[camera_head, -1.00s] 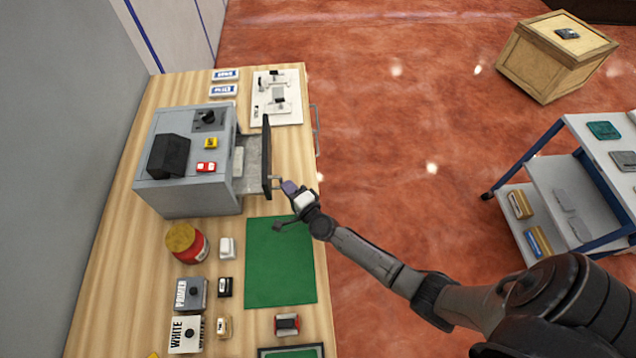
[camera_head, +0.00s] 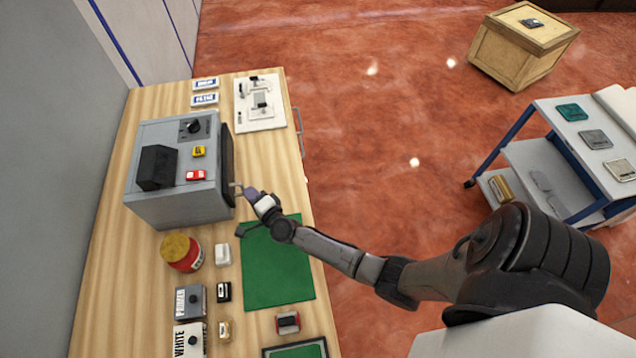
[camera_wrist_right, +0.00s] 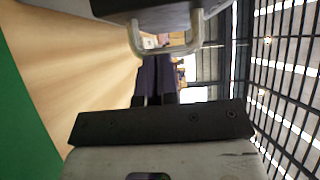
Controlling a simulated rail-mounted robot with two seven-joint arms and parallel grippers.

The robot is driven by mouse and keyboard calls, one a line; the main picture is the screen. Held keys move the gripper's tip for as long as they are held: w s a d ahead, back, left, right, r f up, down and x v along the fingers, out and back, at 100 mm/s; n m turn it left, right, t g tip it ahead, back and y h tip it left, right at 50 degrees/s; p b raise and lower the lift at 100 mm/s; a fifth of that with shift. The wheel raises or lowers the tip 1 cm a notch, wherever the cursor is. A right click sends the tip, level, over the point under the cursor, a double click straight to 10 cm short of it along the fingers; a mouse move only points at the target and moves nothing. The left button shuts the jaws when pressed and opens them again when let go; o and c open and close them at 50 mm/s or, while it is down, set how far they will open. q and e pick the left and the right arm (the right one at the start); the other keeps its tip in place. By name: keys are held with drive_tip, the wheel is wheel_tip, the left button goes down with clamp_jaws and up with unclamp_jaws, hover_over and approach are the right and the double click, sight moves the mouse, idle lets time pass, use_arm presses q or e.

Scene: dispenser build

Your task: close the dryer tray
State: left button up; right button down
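The dryer is a grey box (camera_head: 180,205) on the wooden bench, at the left in the head view. Its dark tray front (camera_head: 228,165) stands close against the box, and no tray interior shows. The tray's pale handle (camera_wrist_right: 165,50) is at the top of the right wrist view. My right gripper (camera_head: 249,192) is at the handle on the tray's front side. Its purple fingers (camera_wrist_right: 157,78) are together, with their tips at the handle bar; firm contact is hard to tell. My left gripper is not in view.
A green mat (camera_head: 275,265) lies on the bench below the gripper. A red jar with a yellow lid (camera_head: 181,252) and several small blocks stand left of it. A white board with fittings (camera_head: 260,105) lies beyond the dryer. A shelf cart (camera_head: 560,190) stands at the right.

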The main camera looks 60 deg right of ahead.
drive_tip(key=shift+s+d+r, duration=0.1)
drive_tip(key=shift+s, duration=0.1)
drive_tip(key=s, duration=0.2)
drive_tip(key=s+d+p, duration=0.1)
drive_tip(key=s, duration=0.1)
drive_tip(key=shift+s+d, duration=0.2)
drive_tip(key=v, duration=0.7)
drive_tip(key=shift+s, duration=0.4)
drive_tip(key=shift+s+a, duration=0.15)
drive_tip(key=shift+s, duration=0.3)
